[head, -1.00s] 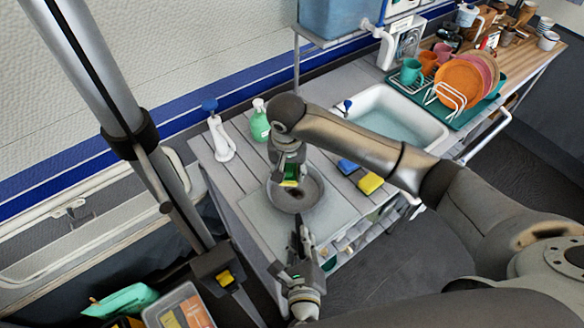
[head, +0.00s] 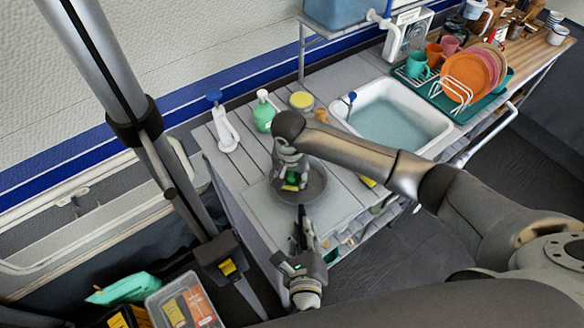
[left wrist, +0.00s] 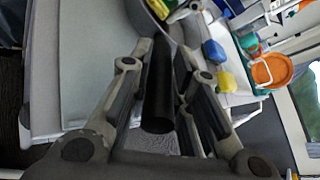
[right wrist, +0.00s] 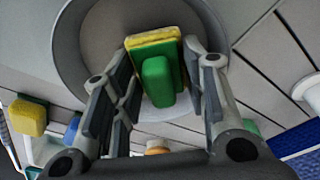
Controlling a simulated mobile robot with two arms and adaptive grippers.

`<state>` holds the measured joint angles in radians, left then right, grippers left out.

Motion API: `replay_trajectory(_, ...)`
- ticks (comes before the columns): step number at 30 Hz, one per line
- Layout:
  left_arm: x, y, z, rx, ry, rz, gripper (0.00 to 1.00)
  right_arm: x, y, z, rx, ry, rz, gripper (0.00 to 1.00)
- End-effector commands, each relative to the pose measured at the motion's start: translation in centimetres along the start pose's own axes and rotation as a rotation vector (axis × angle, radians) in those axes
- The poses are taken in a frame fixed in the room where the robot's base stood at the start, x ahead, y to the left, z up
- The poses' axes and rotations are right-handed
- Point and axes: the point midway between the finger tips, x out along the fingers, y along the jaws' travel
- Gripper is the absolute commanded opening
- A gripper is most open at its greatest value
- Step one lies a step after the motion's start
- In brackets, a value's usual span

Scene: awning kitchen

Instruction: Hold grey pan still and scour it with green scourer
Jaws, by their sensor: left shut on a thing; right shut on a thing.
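The grey pan (head: 318,188) sits flat on a pale board on the counter, its dark handle (left wrist: 158,95) toward me. My left gripper (head: 301,240) is shut on the handle, which shows between its fingers in the left wrist view. My right gripper (head: 291,178) points down into the pan and is shut on the green scourer (right wrist: 157,78). The scourer has a green block on top and a yellow edge. It is over the left part of the pan in the head view; whether it touches the bottom is unclear. The pan's rim also shows in the right wrist view (right wrist: 66,55).
The sink (head: 390,120) and dish rack (head: 465,85) are to the right. Yellow (left wrist: 226,80) and blue (left wrist: 213,51) sponges lie beside the pan.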

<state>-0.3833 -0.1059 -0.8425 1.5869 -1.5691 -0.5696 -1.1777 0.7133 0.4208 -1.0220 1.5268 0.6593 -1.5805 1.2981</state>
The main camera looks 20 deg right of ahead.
Motion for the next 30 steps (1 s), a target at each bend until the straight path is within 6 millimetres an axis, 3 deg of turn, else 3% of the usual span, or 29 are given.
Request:
replay_trajectory(3,0.0,0.1,-0.1,0.0,0.001,0.001,0.0,1.8,0.1,0.3,0.001,-0.003,0.003,0.21)
replay_trajectory(15,0.0,0.1,-0.1,0.0,0.001,0.001,0.0,1.9,3.8,-0.6,0.001,-0.001,0.002,0.18)
replay_trajectory(28,0.0,0.0,-0.1,0.0,0.002,0.0,0.0,1.7,-0.3,0.4,-0.002,-0.003,-0.002,0.18)
replay_trajectory(30,0.0,0.0,-0.1,0.0,0.002,0.0,0.0,0.9,-0.1,0.1,0.0,0.0,-0.002,0.18)
